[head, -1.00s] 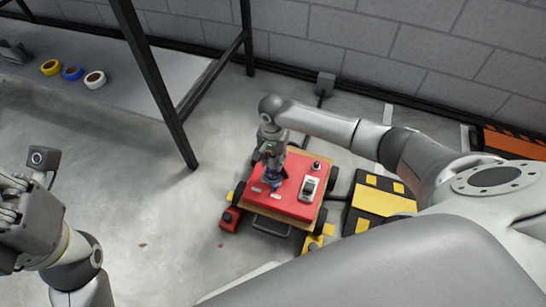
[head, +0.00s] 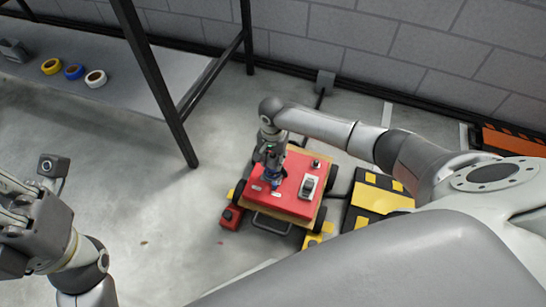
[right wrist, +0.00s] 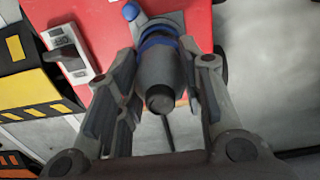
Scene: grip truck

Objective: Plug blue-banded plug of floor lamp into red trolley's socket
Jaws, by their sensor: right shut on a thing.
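The red trolley (head: 292,203) stands on the floor, its red top also filling the upper right wrist view (right wrist: 100,22). My right gripper (head: 272,172) is over the left part of this top. In the right wrist view its fingers (right wrist: 160,85) are shut on the grey plug (right wrist: 158,72) with a blue band (right wrist: 158,41). The plug's far end is at or just above the red top; I cannot tell whether it is seated. A small blue part (right wrist: 131,11) shows beyond it. The socket is hidden. My left gripper (head: 22,225) is at the left edge, away from the trolley.
A switch box (head: 309,187) and a small knob (head: 316,164) sit on the trolley's top. A black-and-yellow block (head: 376,199) stands to its right. A shelf at the upper left holds yellow, blue and white tape rolls (head: 95,78).

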